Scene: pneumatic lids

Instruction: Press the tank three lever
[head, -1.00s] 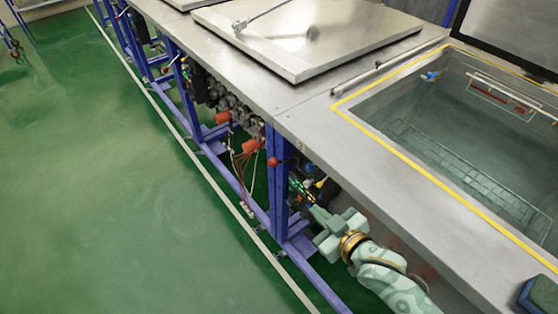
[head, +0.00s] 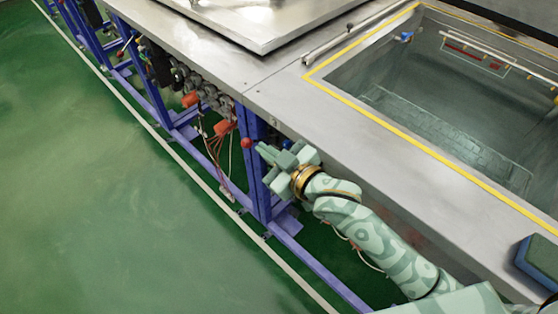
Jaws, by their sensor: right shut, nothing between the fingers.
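A lever with a red ball knob (head: 246,143) sticks out from under the counter, beside a blue frame post. No label shows which tank it belongs to. My right gripper (head: 261,148) is shut and empty. Its fingertips are just right of the red knob in the picture; I cannot tell whether they touch it. An open tank (head: 440,110) with a yellow-edged rim is at the right. My left gripper is not in view.
A steel counter (head: 275,98) runs above my right arm, with a closed metal lid (head: 250,30) at the top. Blue posts, pipes and orange-red parts (head: 223,128) sit below it. A blue-green block (head: 540,258) lies at the right. Green floor is clear at left.

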